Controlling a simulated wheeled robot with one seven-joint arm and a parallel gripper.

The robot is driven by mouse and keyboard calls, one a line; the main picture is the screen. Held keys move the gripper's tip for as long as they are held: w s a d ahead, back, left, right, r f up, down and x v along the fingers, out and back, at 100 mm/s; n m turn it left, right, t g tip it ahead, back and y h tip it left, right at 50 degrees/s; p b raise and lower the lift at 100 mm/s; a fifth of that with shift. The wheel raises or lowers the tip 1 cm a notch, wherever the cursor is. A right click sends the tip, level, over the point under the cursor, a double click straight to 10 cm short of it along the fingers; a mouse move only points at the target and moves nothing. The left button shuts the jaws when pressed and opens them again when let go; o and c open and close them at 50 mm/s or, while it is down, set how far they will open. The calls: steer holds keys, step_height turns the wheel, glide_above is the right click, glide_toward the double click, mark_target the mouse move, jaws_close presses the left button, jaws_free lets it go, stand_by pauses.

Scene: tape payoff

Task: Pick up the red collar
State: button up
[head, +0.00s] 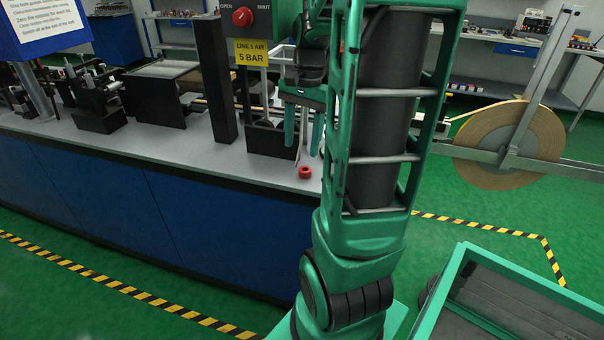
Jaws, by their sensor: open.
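The red collar (305,172) is a small ring lying on the grey bench top (190,140), close to its front edge at the right end. My gripper (303,148) points downward above and slightly behind or over the collar; its green fingers are apart with nothing between them. The fingertips look clear of the collar, but the exact height gap is hard to tell. My arm hides the bench's right end and part of what stands behind it.
Black fixtures (98,98) line the bench's left. A large tape reel (510,145) stands at right. The bench front strip is clear.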

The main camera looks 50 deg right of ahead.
steer(key=w+d+m, duration=0.2)
steer(key=d+m, duration=0.1)
steer(key=d, duration=0.3)
glide_above(305, 172)
steer(key=w+d, duration=0.1)
steer(key=d, duration=0.1)
step_height(305, 172, down, 6)
steer(key=shift+r, duration=0.1)
steer(key=shift+a+f, duration=0.15)
steer(key=shift+f, duration=1.3)
steer(key=shift+a+f, duration=0.15)
steer(key=shift+f, duration=1.3)
steer(key=c, duration=1.1)
steer(key=shift+c, duration=0.2)
steer(key=shift+r, duration=0.2)
